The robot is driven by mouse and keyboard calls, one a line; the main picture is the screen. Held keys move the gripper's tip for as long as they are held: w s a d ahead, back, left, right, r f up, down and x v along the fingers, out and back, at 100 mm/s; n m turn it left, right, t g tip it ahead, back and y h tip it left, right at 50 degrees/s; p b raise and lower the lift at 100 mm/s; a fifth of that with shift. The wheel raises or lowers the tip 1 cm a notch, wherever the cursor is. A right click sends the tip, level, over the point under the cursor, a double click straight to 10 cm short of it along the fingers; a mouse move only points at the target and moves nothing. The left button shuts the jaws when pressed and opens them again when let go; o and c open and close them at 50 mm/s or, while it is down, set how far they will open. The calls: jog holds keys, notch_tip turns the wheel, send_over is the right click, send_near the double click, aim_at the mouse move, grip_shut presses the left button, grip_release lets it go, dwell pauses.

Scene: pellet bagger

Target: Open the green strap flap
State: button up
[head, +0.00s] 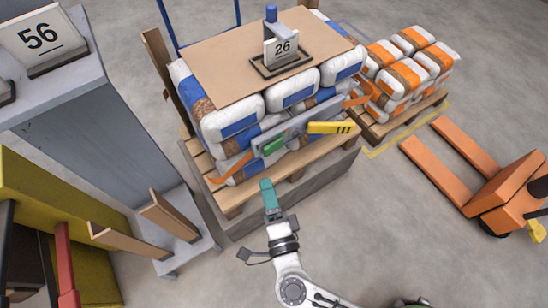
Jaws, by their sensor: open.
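The green strap flap (273,145) is a small green tab on a grey plate (297,130) at the front of a loaded pallet, on an orange strap. It appears to lie close to the plate; its exact angle is hard to tell. My gripper (267,185) has teal fingers and points up the picture toward the pallet. It is open, below the green flap in the picture and apart from it, with nothing seen between the fingers. The gap between the fingers is hidden from this angle. A yellow flap (331,128) with dark marks sticks out to the right of the green one.
White, blue and brown bags (232,119) fill the wooden pallet (235,195), under a cardboard sheet with a "26" sign (282,49). Orange-banded bags (414,66) stand behind right. An orange pallet jack (505,190) is at right, a grey machine (100,120) at left.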

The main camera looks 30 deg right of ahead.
aim_at(268, 153)
jog(key=shift+m+g+h, duration=0.6)
jog(key=shift+m+h, duration=0.1)
jog(key=shift+m, duration=0.1)
jog(key=w+d, duration=0.2)
jog(key=w, duration=0.1)
jog(key=w+d+f+b, duration=0.1)
jog(key=w+d, duration=0.1)
jog(key=w, duration=0.1)
jog(key=w+d+f+b, duration=0.1)
jog(key=w+d, duration=0.1)
jog(key=w, duration=0.1)
jog(key=shift+f, duration=0.2)
jog(key=shift+s, duration=0.1)
jog(key=c, duration=1.1)
